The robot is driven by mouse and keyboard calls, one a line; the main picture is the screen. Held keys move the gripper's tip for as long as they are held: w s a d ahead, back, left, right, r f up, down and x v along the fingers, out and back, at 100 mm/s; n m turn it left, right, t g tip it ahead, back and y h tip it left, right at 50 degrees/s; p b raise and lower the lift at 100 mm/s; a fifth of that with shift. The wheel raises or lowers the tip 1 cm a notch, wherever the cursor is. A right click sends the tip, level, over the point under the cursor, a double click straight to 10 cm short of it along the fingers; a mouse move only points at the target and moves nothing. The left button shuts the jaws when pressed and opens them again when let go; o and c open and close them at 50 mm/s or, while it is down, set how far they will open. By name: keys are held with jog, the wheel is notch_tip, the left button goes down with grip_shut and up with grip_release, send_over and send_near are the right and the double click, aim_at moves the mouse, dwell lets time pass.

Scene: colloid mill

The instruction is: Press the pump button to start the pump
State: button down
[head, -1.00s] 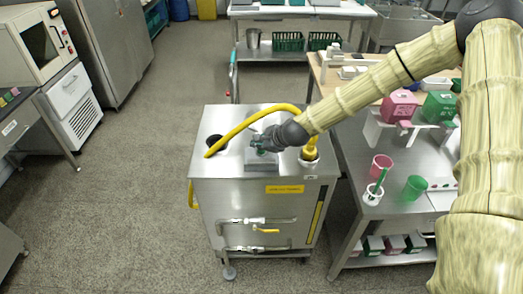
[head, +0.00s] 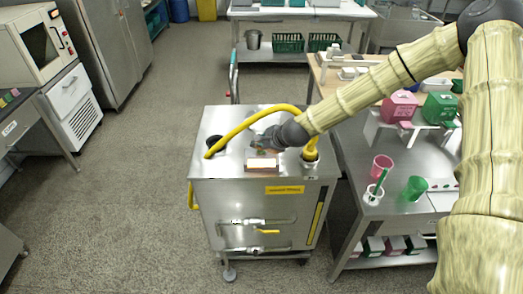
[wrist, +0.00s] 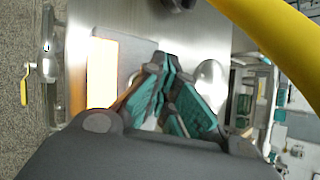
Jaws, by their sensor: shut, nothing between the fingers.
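The steel cart (head: 225,180) stands in the middle of the head view. A small control box (head: 262,163) with a pale, reddish-edged front sits on its top; in the wrist view its bright front face (wrist: 103,72) and grey side (wrist: 130,60) show left of the fingers. I cannot make out a separate pump button; the fingers may hide it. My gripper (head: 262,143), with teal finger pads, is shut and empty, low over the cart top just behind the box. It also shows in the wrist view (wrist: 170,75). I cannot tell whether it touches the box.
A yellow hose (head: 250,121) arches over the cart top, close to my gripper. Pipes with a yellow-handled valve (head: 267,231) run across the cart front. A bench (head: 365,150) with cups and boxes stands to the right. Floor at left is clear.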

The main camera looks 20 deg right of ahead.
aim_at(259, 152)
jog(key=shift+r, duration=0.1)
jog(key=shift+r+p, duration=1.95)
jog(key=shift+r, duration=1)
